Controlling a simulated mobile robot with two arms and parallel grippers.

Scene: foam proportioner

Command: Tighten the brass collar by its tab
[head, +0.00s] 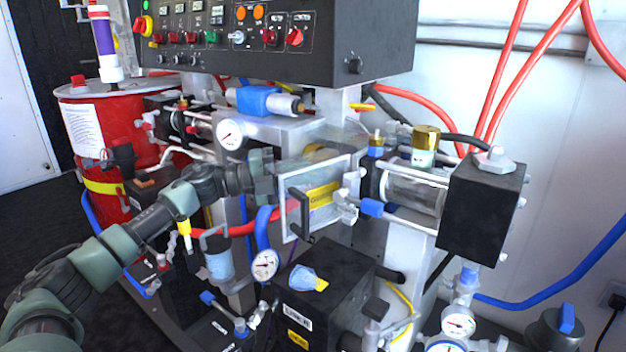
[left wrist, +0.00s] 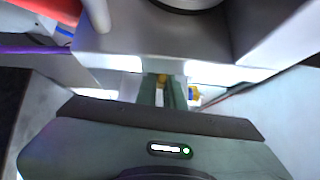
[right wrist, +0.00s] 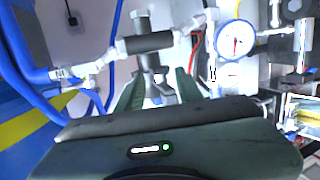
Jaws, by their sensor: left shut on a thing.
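My left gripper (head: 272,172) reaches in from the left, behind the clear hinged guard panel (head: 289,213). In the left wrist view its fingers (left wrist: 162,92) are close together, shut on a small brass-coloured piece (left wrist: 162,78), which looks like the collar's tab. Most of the collar is hidden; a dull brass-coloured part (head: 322,151) shows faintly behind the top of the guard. My right gripper (right wrist: 156,92) is open, its two fingers spread. A grey valve fitting (right wrist: 152,62) shows between them, but I cannot tell whether they touch it. I cannot make out the right gripper in the head view.
A black control box (head: 330,40) overhangs the machine. A black block (head: 484,207) and clear cylinder (head: 413,192) stand on the right. A red drum (head: 128,140) is at left. Gauges, hoses and a black housing (head: 325,275) crowd the space below the guard.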

